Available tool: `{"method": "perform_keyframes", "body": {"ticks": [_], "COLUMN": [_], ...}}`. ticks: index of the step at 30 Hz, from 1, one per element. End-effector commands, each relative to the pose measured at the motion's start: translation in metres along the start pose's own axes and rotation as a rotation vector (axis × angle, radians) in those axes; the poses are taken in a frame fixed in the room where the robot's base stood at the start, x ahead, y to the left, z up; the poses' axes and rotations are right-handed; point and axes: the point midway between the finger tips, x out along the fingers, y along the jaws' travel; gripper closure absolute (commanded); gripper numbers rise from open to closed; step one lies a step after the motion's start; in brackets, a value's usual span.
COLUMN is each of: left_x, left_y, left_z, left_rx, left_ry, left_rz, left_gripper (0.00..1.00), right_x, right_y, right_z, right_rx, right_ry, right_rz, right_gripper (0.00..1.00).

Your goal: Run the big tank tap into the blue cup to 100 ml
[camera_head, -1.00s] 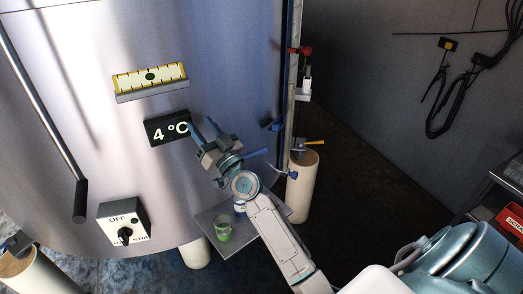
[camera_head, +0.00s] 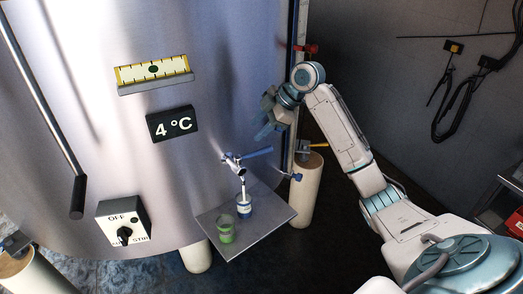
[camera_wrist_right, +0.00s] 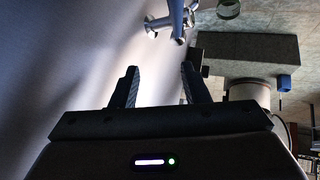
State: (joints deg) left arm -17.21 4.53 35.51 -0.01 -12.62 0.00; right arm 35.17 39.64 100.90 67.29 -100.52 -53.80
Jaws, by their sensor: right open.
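The big tank tap (camera_head: 233,163) sticks out of the steel tank's front, its blue lever (camera_head: 258,153) pointing right. A thin white stream (camera_head: 242,186) runs from the tap down to the blue cup (camera_head: 244,211). The cup stands upright on the grey shelf; its fill level is too small to read. My right gripper (camera_head: 264,132) is open and empty, above and right of the tap, apart from the lever. In the right wrist view, its two fingers (camera_wrist_right: 158,78) are spread with nothing between them, and the tap (camera_wrist_right: 172,20) shows beyond. My left gripper is out of view.
A green cup (camera_head: 225,232) stands beside the blue cup on the grey shelf (camera_head: 262,232). A stir switch (camera_head: 124,222) and a 4 °C display (camera_head: 171,124) sit on the tank. A vertical tube with a red clip (camera_head: 305,48) rises behind my right gripper.

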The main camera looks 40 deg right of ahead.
Motion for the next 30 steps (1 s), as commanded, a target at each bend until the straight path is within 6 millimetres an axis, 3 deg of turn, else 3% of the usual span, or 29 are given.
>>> {"method": "perform_keyframes", "body": {"ticks": [1,4,9,14,24,30], "left_x": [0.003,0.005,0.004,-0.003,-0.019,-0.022], "left_y": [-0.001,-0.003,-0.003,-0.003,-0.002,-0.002], "left_z": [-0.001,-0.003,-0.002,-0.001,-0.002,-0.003], "left_rx": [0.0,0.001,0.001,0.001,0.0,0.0], "left_ry": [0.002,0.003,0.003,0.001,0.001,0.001], "left_rz": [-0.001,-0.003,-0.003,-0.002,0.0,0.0], "left_gripper": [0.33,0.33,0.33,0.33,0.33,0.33], "right_x": [-0.016,-0.038,-0.05,-0.03,0.03,0.05], "right_y": [-0.001,-0.005,-0.01,-0.013,-0.02,-0.022], "right_z": [0.013,0.03,0.041,0.044,0.055,0.06], "right_rx": [-0.008,-0.014,-0.014,-0.014,-0.013,-0.014], "right_ry": [-0.059,-0.141,-0.191,-0.19,-0.189,-0.19], "right_rz": [-0.028,-0.081,-0.119,-0.124,-0.121,-0.119], "right_gripper": [0.59,0.59,0.59,0.59,0.59,0.59]}}
